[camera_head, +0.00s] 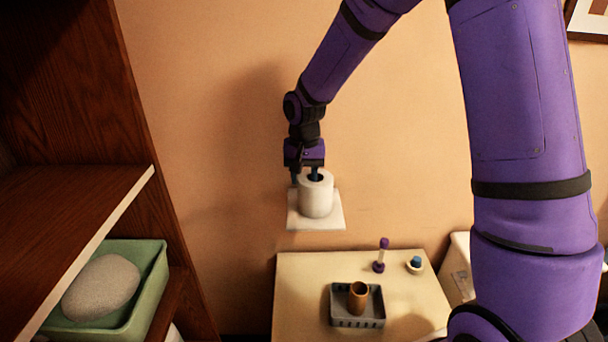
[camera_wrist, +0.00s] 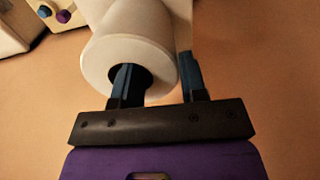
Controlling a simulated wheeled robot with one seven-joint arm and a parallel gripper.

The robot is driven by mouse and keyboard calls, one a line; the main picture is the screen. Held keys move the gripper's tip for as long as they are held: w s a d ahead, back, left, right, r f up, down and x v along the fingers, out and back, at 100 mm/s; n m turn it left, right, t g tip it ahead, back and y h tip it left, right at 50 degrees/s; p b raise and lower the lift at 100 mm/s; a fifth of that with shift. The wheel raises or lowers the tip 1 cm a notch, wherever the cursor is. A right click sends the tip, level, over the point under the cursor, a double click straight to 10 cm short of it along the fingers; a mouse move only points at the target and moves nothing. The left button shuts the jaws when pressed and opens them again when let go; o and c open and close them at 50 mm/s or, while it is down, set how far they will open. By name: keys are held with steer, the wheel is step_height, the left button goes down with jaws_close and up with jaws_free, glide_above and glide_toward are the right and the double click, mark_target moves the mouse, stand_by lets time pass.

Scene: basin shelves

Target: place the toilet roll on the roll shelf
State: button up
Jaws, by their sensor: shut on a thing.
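The white toilet roll (camera_head: 317,200) is upright, with its open core facing up, in the head view. It also shows in the wrist view (camera_wrist: 108,55). My gripper (camera_head: 305,177) is above it and shut on its wall, one finger in the core and one outside, as the wrist view (camera_wrist: 160,78) shows. The roll shelf (camera_head: 332,221), a small pale square plate on the wall, lies under or just behind the roll. I cannot tell whether the roll's bottom touches it. The underside of the roll is hidden.
A pale cabinet top (camera_head: 300,275) below holds a grey basket (camera_head: 358,322) with a brown cup (camera_head: 358,296) and small purple and blue items. A wooden shelf unit (camera_head: 140,120) with a green bin (camera_head: 150,275) stands at left. Wall space around the roll shelf is clear.

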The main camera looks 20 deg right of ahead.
steer(key=o, duration=1.2)
step_height(320, 180, up, 11)
steer(key=s+d+r+t, duration=0.1)
steer(key=s+d+r, duration=0.2)
steer(key=s+r, duration=0.45)
steer(key=s+d+r+n+t, duration=0.1)
steer(key=s+d+r+t, duration=0.1)
steer(key=s, duration=0.9)
steer(key=s+d+r+n+t, duration=0.2)
steer(key=s+d, duration=0.1)
steer(key=s, duration=0.8)
steer(key=shift+s+d+n, duration=0.25)
steer(key=shift+s+n, duration=0.05)
steer(key=shift+s, duration=0.05)
